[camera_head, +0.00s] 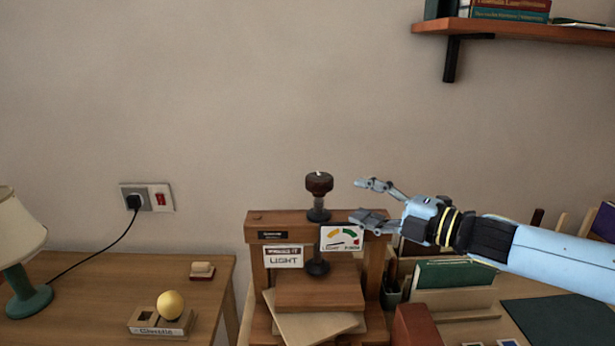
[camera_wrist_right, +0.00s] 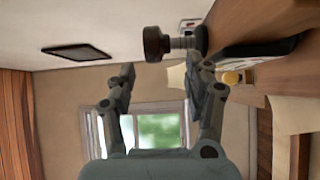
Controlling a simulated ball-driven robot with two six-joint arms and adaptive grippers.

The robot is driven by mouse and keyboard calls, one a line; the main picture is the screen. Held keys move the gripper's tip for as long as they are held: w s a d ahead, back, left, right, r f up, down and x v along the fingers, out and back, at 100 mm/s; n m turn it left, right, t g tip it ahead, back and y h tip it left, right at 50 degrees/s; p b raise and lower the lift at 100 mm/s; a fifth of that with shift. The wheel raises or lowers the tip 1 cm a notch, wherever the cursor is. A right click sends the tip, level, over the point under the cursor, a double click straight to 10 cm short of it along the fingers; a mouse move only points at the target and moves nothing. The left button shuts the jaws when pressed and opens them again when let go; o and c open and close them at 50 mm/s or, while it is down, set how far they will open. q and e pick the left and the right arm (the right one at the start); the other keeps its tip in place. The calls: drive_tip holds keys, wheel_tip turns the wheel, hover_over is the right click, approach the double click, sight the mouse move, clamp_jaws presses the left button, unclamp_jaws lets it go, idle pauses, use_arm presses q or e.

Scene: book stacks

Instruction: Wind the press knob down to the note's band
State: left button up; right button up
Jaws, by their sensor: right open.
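The wooden press (camera_head: 315,219) stands at the middle bottom of the head view, with a dark round knob (camera_head: 319,183) on its upright screw. A note (camera_head: 283,257) on its front reads "LIGHT" in its lower line. Beside it is a dial card (camera_head: 342,237) with coloured bands and a needle; my gripper overlaps its upper edge. My right gripper (camera_head: 364,200) is open and empty, just right of the knob and apart from it. In the right wrist view the knob (camera_wrist_right: 155,44) lies beyond the open fingertips (camera_wrist_right: 162,68). My left gripper is not in view.
A side table at left bears a lamp (camera_head: 18,240), a small block with a yellow ball (camera_head: 171,304), and a stamp-like block (camera_head: 202,270). A desk with a green book (camera_head: 455,274) is at right. A shelf (camera_head: 520,30) hangs above. Wall space around the knob is clear.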

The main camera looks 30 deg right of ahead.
sight(331, 187)
drive_tip(key=w, duration=0.1)
drive_tip(key=w+a, duration=0.1)
drive_tip(key=w+r+p, duration=0.1)
drive_tip(key=shift+w+a+n, duration=0.15)
drive_tip(key=shift+w+n, duration=0.05)
drive_tip(key=shift+n, duration=0.1)
drive_tip(key=p+x, duration=0.1)
drive_tip(key=x, duration=0.5)
drive_tip(key=shift+s+p, duration=0.1)
drive_tip(key=shift+p, duration=0.25)
drive_tip(key=shift+w+a+f, duration=0.1)
drive_tip(key=shift+w+a, duration=0.15)
drive_tip(key=shift+w, duration=0.3)
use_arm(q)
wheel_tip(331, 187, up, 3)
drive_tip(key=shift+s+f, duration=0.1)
